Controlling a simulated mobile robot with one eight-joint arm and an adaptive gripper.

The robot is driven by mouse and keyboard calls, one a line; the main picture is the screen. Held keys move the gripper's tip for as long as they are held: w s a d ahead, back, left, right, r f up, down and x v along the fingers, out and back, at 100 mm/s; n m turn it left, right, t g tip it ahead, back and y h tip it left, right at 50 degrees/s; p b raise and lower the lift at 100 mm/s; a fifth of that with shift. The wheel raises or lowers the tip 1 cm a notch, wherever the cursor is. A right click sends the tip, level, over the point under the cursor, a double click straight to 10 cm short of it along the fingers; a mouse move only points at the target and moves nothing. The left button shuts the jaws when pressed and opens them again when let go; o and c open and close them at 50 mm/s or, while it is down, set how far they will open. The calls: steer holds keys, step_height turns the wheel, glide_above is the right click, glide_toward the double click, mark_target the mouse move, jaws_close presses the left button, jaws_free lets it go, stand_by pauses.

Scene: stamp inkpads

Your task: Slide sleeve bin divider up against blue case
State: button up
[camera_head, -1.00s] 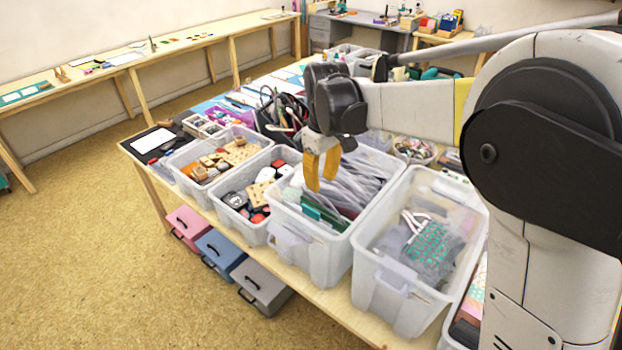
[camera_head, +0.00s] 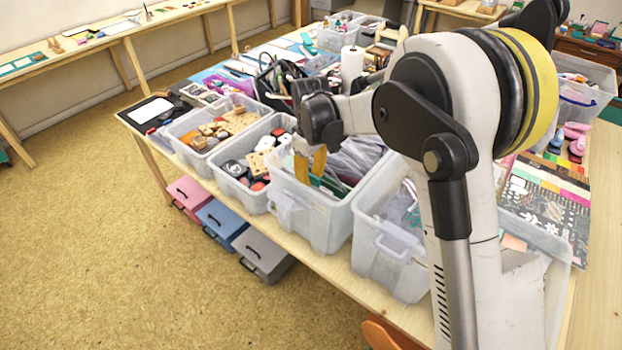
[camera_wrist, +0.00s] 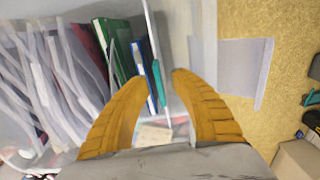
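The clear sleeve bin (camera_head: 322,219) stands at the table's front edge, full of upright plastic sleeves. In the wrist view, a thin upright white panel (camera_wrist: 152,38), which looks like the divider, stands near the bin's handle-side wall. A narrow blue case (camera_wrist: 141,62) stands just left of it; whether they touch is unclear. My gripper (camera_head: 310,176) is over the front part of this bin. In the wrist view its yellow fingers (camera_wrist: 160,77) are apart, either side of the panel's line. I cannot tell whether the fingertips touch anything.
In the wrist view, green and dark red folders (camera_wrist: 90,50) stand left of the case. Another clear bin (camera_head: 383,258) stands close on the right, and a bin of stamps (camera_head: 252,201) on the left. Drawers or boxes (camera_head: 262,257) sit below the table. The floor in front is clear.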

jaws_close()
steer(key=w+d, duration=0.1)
steer(key=w, duration=0.1)
steer(key=w+d, duration=0.2)
steer(key=shift+d, duration=0.1)
stand_by(0.3)
jaws_free()
